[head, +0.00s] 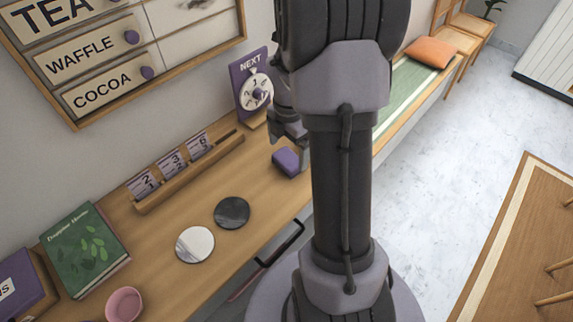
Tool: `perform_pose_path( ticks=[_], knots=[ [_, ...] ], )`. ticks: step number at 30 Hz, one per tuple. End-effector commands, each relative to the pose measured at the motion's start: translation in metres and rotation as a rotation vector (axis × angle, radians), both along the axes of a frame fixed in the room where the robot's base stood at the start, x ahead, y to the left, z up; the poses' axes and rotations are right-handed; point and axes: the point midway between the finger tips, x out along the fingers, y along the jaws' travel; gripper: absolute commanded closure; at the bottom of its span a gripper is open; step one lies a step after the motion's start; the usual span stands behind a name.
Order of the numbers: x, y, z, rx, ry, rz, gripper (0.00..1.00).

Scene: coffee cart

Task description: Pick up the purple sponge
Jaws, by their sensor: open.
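The purple sponge (287,162) lies on the wooden counter, just left of my arm column in the head view. It is a small block with a darker top, and its right part is close to or behind my gripper. My gripper (300,150) is above and beside the sponge, partly hidden by my own arm. Its jaws are open. I cannot tell whether a finger touches the sponge.
A purple NEXT dial sign (250,84) stands behind the sponge. A wooden rack with number cards (188,172) is to the left. A black disc (232,212) and white disc (195,244) lie nearer. A green book (84,250) and pink bowl (124,304) are further left.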

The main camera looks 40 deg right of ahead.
Motion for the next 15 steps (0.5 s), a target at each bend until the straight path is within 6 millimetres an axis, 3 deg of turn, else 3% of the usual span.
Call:
perform_pose_path(
  ticks=[5,10,15],
  knots=[
    [0.002,-0.003,-0.02,0.0,0.0,-0.001,0.0],
    [0.005,-0.006,-0.055,0.001,0.001,-0.001,0.0],
    [0.005,-0.007,-0.055,0.0,-0.001,-0.001,0.0]
  ],
)
